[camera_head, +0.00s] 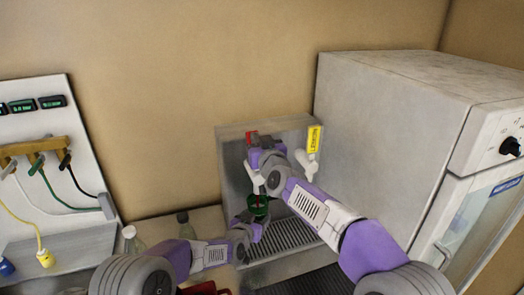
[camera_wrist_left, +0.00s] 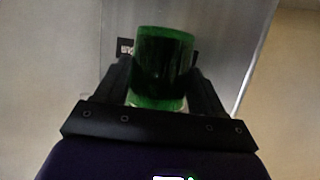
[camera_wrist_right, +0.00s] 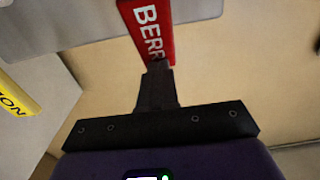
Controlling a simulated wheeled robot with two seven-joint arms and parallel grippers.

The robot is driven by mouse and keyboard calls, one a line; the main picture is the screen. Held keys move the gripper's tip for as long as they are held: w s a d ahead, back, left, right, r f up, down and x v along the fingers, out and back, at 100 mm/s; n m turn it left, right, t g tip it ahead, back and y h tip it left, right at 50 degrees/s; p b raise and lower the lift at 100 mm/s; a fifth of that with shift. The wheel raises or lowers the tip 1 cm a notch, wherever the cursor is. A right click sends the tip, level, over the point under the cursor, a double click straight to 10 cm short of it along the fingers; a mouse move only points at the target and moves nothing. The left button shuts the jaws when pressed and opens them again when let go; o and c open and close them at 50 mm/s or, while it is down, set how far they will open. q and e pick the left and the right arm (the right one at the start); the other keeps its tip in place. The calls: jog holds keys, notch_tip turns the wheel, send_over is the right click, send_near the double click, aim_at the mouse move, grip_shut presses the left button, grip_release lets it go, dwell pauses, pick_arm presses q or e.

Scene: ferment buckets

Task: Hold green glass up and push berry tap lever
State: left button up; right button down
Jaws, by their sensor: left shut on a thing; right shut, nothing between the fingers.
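The green glass (camera_head: 258,206) is held under the tap station by my left gripper (camera_head: 252,222). The left wrist view shows the green glass (camera_wrist_left: 163,68) between the two fingers, with dark contents or shadow inside. My right gripper (camera_head: 262,160) is up at the berry tap, over the glass; its fingers (camera_wrist_right: 157,85) are shut and empty. The red berry sign (camera_wrist_right: 150,30) is straight beyond the fingertips in the right wrist view, and its red edge shows in the head view (camera_head: 251,138). The berry lever is mostly hidden behind my right gripper; contact cannot be told.
The yellow lemon sign (camera_head: 314,139) and its white lever (camera_head: 307,165) are just right of my right gripper. A ribbed drip tray (camera_head: 285,238) lies below. A large grey cabinet (camera_head: 390,120) stands at right. Bottles (camera_head: 131,238) stand at left, beside a hose panel (camera_head: 60,150).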

jog(key=shift+f, duration=0.2)
dwell(0.3)
pick_arm(q)
jog(key=shift+w+a, duration=0.1)
jog(key=shift+w, duration=0.2)
pick_arm(e)
jog(key=shift+s+r, duration=0.2)
jog(key=shift+s, duration=0.15)
pick_arm(q)
jog(key=shift+s, duration=0.1)
pick_arm(e)
jog(key=s+d+r, duration=0.3)
jog(key=s+r, duration=0.3)
jog(key=s, duration=0.5)
jog(key=shift+s+d, duration=0.15)
jog(key=shift+d, duration=0.25)
